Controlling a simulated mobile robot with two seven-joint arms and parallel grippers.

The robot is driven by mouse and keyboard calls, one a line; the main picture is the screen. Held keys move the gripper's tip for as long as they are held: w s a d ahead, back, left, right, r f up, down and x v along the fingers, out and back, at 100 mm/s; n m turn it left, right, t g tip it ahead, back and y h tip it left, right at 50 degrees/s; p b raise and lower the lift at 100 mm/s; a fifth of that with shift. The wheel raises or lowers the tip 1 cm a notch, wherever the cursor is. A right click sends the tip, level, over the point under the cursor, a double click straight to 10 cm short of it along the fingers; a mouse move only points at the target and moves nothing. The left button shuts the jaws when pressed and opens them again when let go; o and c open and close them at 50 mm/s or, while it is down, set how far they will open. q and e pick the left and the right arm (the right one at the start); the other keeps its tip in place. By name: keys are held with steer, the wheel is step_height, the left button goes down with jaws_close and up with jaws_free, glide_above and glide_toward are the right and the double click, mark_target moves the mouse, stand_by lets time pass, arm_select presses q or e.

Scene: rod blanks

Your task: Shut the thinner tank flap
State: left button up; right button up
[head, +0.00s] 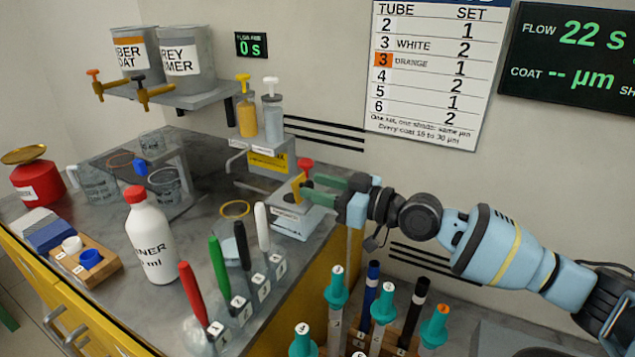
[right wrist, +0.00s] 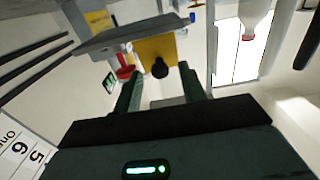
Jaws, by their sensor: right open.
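A yellow upright plate (head: 296,188), which looks like the flap, stands on a small grey labelled box (head: 294,225) at the bench's right end. I cannot read the box's label. In the right wrist view the yellow plate (right wrist: 151,48) has a black knob (right wrist: 160,68). My right gripper (head: 308,190) reaches in from the right with its green fingers open, close to the plate. In the right wrist view the knob lies between the fingertips (right wrist: 158,77); I cannot tell whether they touch the plate. My left gripper is not in view.
A red-topped part (head: 305,163) stands just above my right fingers. Yellow and grey bottles (head: 247,115) stand on a bracket behind. Upright pens (head: 262,227) and a white bottle (head: 150,240) occupy the bench. Teal-topped tubes (head: 383,303) stand below my right arm.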

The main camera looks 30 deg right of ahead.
steer(key=shift+w+a, duration=0.25)
steer(key=shift+w, duration=0.15)
